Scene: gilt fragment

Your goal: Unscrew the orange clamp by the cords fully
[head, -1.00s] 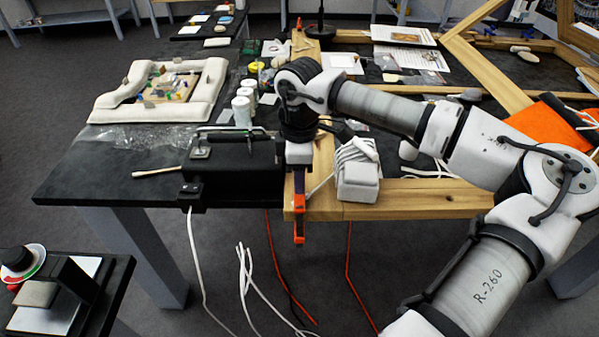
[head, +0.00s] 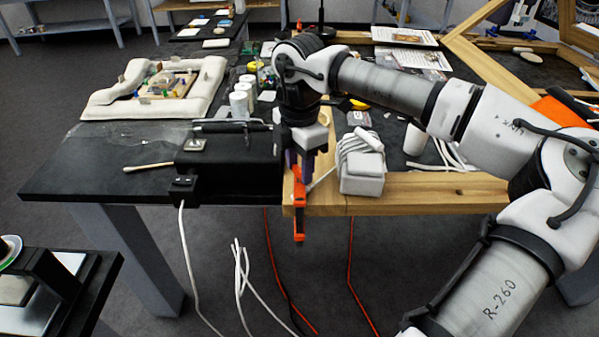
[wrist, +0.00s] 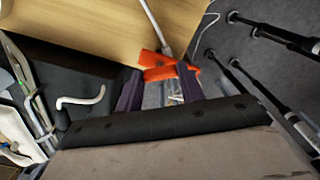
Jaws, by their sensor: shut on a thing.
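The orange clamp (head: 299,205) sits upright at the front edge of the wooden frame (head: 430,195), between the black case and the white cord-wrapped block. My gripper (head: 300,168) points down at the clamp's upper end, with its dark purple fingers on either side. In the wrist view the clamp's orange part (wrist: 158,70) lies across the gap between the fingertips (wrist: 160,78), and a pale rod runs up from it over the wood. My gripper is shut on the clamp. The exact contact and the clamp's screw thread are not clear.
A black case (head: 235,160) with a handle stands close left. A white block wrapped in cord (head: 362,170) stands close right. White cords (head: 243,275) and red cords (head: 350,265) hang below the table's front edge. White jars (head: 240,98) stand behind the case.

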